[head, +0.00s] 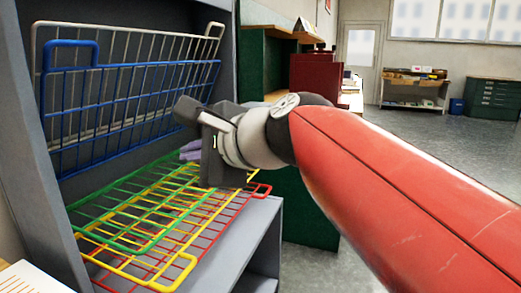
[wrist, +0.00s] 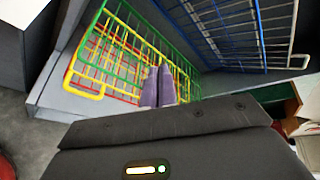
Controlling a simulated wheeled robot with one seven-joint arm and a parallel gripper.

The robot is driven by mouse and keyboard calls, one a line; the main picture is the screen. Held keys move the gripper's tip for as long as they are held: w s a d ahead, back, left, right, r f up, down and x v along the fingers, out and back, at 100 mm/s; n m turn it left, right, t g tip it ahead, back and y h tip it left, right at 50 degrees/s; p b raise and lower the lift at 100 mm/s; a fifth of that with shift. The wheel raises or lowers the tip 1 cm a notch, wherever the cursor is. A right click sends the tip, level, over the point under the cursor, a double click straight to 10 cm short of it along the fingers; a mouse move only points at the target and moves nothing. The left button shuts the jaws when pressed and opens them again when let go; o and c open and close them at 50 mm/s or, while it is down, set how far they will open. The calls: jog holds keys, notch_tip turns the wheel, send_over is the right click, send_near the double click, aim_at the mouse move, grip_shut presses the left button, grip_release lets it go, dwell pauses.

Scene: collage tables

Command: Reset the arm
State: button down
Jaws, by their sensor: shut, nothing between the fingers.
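My gripper (head: 186,153) is in front of the open grey shelf unit, with its two lavender fingers pointing toward the wire racks. The fingers also show in the wrist view (wrist: 158,72), side by side and shut with nothing between them. In the head view they appear just above the far part of the green rack (head: 110,215) and yellow rack (head: 135,262). I cannot tell whether they touch the wires. My red arm (head: 400,195) reaches in from the lower right. My dark wrist body hides part of the racks.
A red rack (head: 225,232) lies beneath the yellow one on the grey shelf (head: 262,225). A blue rack (head: 70,140) and a white rack (head: 37,55) stand upright at the back. A dark green cabinet (head: 310,215) is just right; open floor (head: 440,150) lies beyond.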

jog(key=s+d+f+n+g+h, duration=0.1)
jog(key=s+d+f+n+h, duration=0.2)
jog(key=d+f, duration=0.6)
jog(key=s+d+f+n+g+h, duration=0.1)
jog(key=s+d+f+n+h, duration=0.3)
jog(key=d+f, duration=0.4)
jog(key=s+d+f+n+g+h, duration=0.1)
jog(key=s+d+f+n+h, duration=0.3)
jog(key=d+f, duration=0.5)
notch_tip(320, 180, down, 2)
jog(key=shift+s+d+f+n, duration=0.1)
jog(key=shift+s+d+n, duration=0.25)
jog(key=shift+s+n, duration=0.6)
jog(key=shift+s, duration=0.1)
